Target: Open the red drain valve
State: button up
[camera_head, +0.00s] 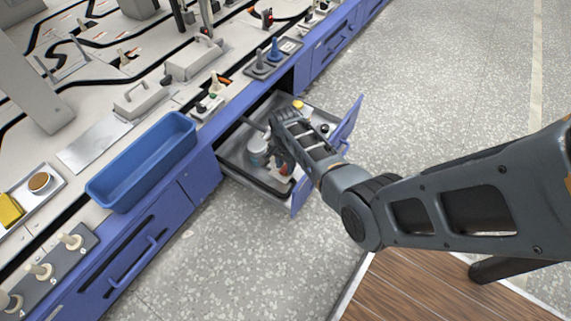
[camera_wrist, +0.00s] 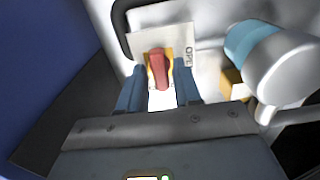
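The red valve handle (camera_wrist: 158,68) shows in the wrist view, on a yellow base in front of a pale plate with dark lettering, partly readable as "OPE". My gripper (camera_wrist: 158,78) is open, with one blue finger on each side of the red handle. The fingers look close to the handle, and I cannot tell whether they touch it. In the head view my gripper (camera_head: 275,145) reaches down into an open blue drawer (camera_head: 300,196). The valve cannot be made out clearly there, as my arm covers part of the drawer.
A white and teal container (camera_wrist: 275,62) stands close to the right of my gripper; it also shows in the drawer in the head view (camera_head: 257,150). A blue wall (camera_wrist: 35,60) is at the left. A blue bin (camera_head: 145,165) sits on the bench. The floor beside the drawer is clear.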

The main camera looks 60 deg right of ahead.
grip_shut()
